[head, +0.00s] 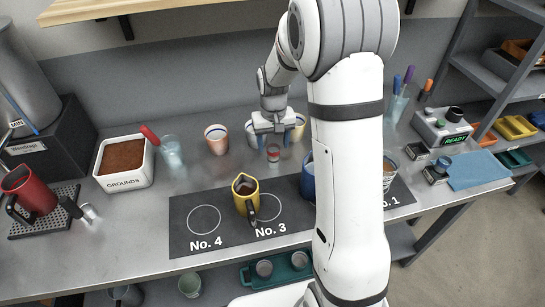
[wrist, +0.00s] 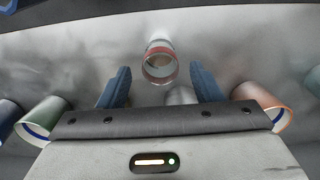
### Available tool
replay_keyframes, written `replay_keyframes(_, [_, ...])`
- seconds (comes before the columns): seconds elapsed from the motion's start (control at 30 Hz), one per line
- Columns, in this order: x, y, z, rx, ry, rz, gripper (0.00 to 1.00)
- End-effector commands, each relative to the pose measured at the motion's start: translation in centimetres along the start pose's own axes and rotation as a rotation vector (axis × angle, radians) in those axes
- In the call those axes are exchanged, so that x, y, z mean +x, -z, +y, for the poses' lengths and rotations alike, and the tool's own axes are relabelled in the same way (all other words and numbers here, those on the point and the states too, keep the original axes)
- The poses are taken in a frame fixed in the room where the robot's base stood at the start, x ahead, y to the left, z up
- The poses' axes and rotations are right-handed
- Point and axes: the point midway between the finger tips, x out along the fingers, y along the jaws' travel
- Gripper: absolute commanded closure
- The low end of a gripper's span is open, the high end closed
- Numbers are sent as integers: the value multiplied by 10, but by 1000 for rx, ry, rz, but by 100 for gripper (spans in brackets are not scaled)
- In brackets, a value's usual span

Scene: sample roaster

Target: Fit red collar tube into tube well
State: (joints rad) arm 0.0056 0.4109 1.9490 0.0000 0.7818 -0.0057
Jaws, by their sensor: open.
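The red collar tube (head: 273,153) stands on the grey counter toward the back, just below my gripper (head: 274,138). In the wrist view the tube (wrist: 158,62) shows its round open mouth with a red band, between and slightly beyond the two blue fingertips (wrist: 160,76). My gripper is open, with nothing held between its fingers. I cannot tell for certain which thing is the tube well; small dark blocks (head: 437,172) stand by the grey READY box (head: 441,127) on the right.
Striped cups (head: 216,139) stand on both sides of the tube. A yellow pitcher (head: 245,197) sits on the dark numbered mat (head: 188,236) in front. A blue mug (head: 308,182) is partly behind my arm. A GROUNDS box (head: 122,178) stands left; a blue cloth (head: 478,170) lies right.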

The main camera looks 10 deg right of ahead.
Motion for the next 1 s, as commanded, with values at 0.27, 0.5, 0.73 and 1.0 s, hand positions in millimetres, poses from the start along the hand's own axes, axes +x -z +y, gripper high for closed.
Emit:
replay_keyframes(0.27, [39,-2,-1,0,0,-2,41])
replay_keyframes(0.5, [46,-2,0,0,0,1,41])
replay_keyframes(0.73, [45,-2,0,1,0,0,54])
replay_keyframes(1.0, [45,-2,0,1,0,0,76])
